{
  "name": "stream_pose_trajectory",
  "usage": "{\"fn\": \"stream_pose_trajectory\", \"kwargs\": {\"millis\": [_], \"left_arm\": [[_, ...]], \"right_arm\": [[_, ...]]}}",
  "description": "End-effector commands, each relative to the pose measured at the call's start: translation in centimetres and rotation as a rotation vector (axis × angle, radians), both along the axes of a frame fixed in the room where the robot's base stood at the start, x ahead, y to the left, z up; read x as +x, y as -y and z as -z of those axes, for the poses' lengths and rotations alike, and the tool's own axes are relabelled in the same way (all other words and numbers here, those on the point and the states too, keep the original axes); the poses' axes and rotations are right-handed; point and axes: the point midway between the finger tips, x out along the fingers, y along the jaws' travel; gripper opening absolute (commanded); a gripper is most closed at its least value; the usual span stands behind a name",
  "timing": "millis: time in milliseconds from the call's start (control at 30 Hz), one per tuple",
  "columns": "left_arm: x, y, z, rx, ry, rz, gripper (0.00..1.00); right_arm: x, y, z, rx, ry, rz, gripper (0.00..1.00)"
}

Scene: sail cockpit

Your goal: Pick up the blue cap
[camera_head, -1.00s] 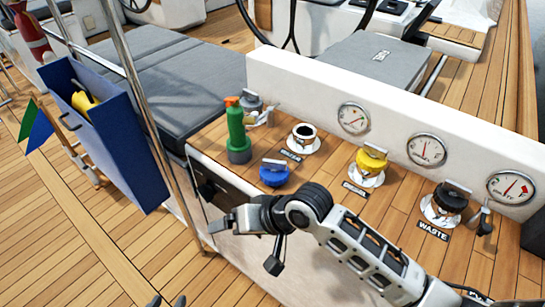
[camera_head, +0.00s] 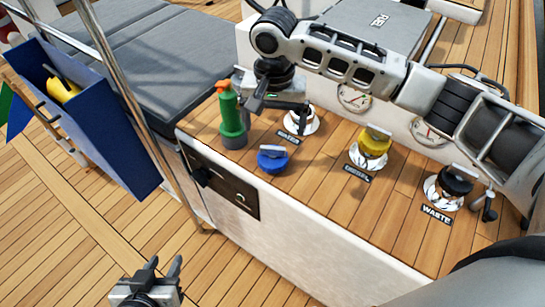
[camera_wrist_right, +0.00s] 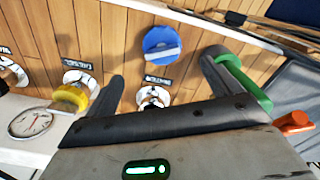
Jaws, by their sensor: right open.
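The blue cap (camera_head: 272,159) lies on the wooden console top, in front of the white water fitting (camera_head: 301,121). In the right wrist view the blue cap (camera_wrist_right: 162,42) is beyond my fingertips, roughly between their lines, and not touched. My right gripper (camera_head: 277,108) is open and empty above the console, behind the cap; its fingers also show in the right wrist view (camera_wrist_right: 162,68). My left gripper (camera_head: 165,262) is at the bottom left, low and away from the console, its two fingers apart and empty.
A green bottle with an orange top (camera_head: 231,115) stands close beside my right gripper. A yellow cap (camera_head: 375,140) and a black cap (camera_head: 455,181) sit on fittings to the right. A blue box (camera_head: 95,130) and metal rail stand left. Console in front of the yellow cap is clear.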

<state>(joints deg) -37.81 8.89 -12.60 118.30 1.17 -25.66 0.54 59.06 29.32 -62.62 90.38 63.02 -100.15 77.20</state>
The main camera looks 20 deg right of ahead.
Motion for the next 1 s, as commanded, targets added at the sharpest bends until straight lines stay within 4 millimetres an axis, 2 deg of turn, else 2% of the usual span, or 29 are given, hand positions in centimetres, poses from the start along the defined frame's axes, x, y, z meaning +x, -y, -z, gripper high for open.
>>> {"fn": "stream_pose_trajectory", "kwargs": {"millis": [33,100,367,700,1000], "left_arm": [[-0.1,0.0,0.1,-0.001,-0.001,0.0,0.36],[-0.1,0.1,0.2,-0.003,-0.002,0.0,0.36],[-0.4,0.1,0.1,-0.01,-0.005,-0.003,0.36],[-0.2,0.3,0.1,-0.018,-0.003,-0.009,0.36],[-0.2,0.3,0.1,-0.019,0.0,-0.01,0.36]], "right_arm": [[-0.1,0.1,1.2,-0.001,-0.004,0.001,0.9],[-0.1,0.0,2.4,-0.001,-0.003,-0.001,0.9],[0.0,0.0,4.4,0.0,0.0,-0.001,0.9],[0.2,-0.2,8.9,0.001,0.0,-0.003,0.9],[0.2,-0.2,9.3,0.001,0.002,-0.003,0.9]]}}
